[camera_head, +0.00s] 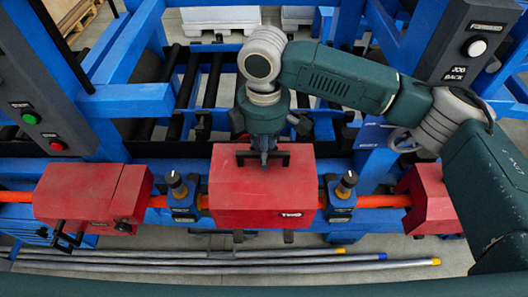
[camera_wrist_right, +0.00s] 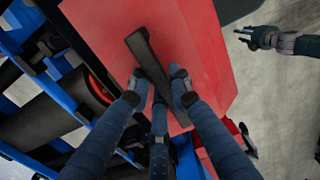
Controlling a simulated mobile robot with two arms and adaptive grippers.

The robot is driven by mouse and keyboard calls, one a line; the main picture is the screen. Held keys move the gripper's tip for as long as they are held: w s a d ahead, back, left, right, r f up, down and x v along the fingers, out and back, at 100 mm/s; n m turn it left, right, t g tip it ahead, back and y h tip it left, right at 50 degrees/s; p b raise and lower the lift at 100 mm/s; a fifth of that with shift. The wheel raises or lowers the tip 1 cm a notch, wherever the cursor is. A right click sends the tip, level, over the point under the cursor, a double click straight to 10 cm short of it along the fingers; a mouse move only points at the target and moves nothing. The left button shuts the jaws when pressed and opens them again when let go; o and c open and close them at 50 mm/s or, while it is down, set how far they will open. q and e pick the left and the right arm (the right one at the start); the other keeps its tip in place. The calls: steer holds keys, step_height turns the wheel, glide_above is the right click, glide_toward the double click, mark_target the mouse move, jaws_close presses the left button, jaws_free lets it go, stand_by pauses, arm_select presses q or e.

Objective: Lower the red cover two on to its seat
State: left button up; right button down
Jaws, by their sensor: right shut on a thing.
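The red cover two (camera_head: 262,190), labelled TWO, is in the middle of the head view, between two blue brackets with black knobs. Its black handle (camera_head: 263,157) is on top. My right gripper (camera_head: 264,158) comes from above and is shut on this handle. In the right wrist view its fingers (camera_wrist_right: 163,92) stand on both sides of the dark handle bar (camera_wrist_right: 148,65), with the red cover face (camera_wrist_right: 115,32) behind. The cover's underside is hidden, so I cannot tell whether it touches its seat. My left gripper (camera_wrist_right: 262,38) shows small in the wrist view.
Other red covers stand at left (camera_head: 95,193) and right (camera_head: 428,200) along the orange shaft (camera_head: 384,201). The blue brackets (camera_head: 182,200) and (camera_head: 340,197) flank the cover closely. Several metal rods (camera_head: 230,262) lie in front. Blue frame posts stand behind.

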steer(key=shift+f+b, duration=0.95)
steer(key=shift+f, duration=3.65)
steer(key=shift+s+f+p, duration=0.1)
steer(key=shift+f+p, duration=0.2)
steer(key=shift+f, duration=0.05)
steer(key=c, duration=1.5)
jaws_free()
steer(key=shift+f, duration=0.1)
steer(key=r, duration=1.2)
steer(key=shift+w+r, duration=0.1)
steer(key=shift+w, duration=0.1)
